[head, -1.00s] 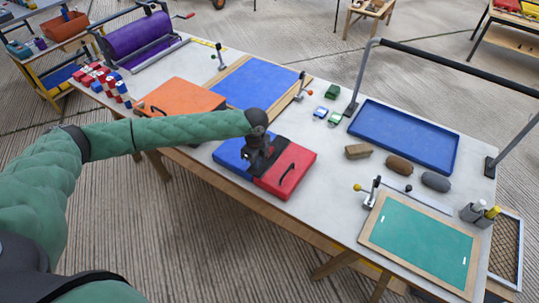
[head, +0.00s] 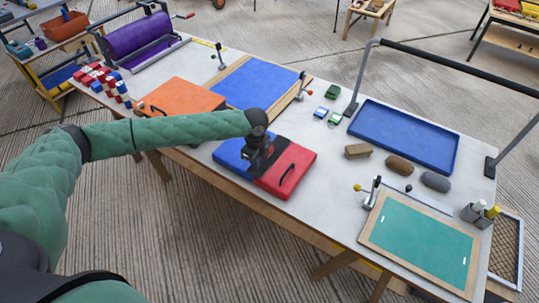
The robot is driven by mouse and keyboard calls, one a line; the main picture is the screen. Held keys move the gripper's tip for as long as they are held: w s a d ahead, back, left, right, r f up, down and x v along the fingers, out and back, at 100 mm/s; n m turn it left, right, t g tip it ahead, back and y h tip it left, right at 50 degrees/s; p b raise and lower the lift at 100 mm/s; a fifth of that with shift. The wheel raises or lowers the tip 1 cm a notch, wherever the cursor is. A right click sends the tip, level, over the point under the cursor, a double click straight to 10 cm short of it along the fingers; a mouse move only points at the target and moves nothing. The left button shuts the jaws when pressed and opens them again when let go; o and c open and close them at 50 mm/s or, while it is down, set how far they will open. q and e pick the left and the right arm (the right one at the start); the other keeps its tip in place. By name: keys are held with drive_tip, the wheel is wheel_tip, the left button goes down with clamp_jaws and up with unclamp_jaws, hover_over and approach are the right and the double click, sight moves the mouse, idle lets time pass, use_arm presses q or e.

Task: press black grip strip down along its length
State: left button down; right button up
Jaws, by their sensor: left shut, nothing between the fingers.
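A blue and red panel lies near the front edge of the table, with a blue half (head: 229,152) and a red half (head: 301,158). A short black strip (head: 287,175) shows on the red half, to the right of my gripper. My left gripper (head: 256,170) is shut and empty, pointing down over the seam between the two halves. It hides part of the seam; I cannot tell whether it touches the panel. My right gripper is not in view.
An orange panel (head: 182,97) and a blue framed board (head: 255,82) lie behind. To the right are a blue tray (head: 405,137), several blocks including a brown one (head: 399,165), and a green framed board (head: 421,238).

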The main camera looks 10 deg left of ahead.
use_arm(q)
drive_tip(key=shift+f, duration=0.1)
drive_tip(key=shift+f, duration=0.8)
idle(0.7)
drive_tip(key=shift+r+p, duration=2.25)
drive_tip(key=shift+r, duration=0.8)
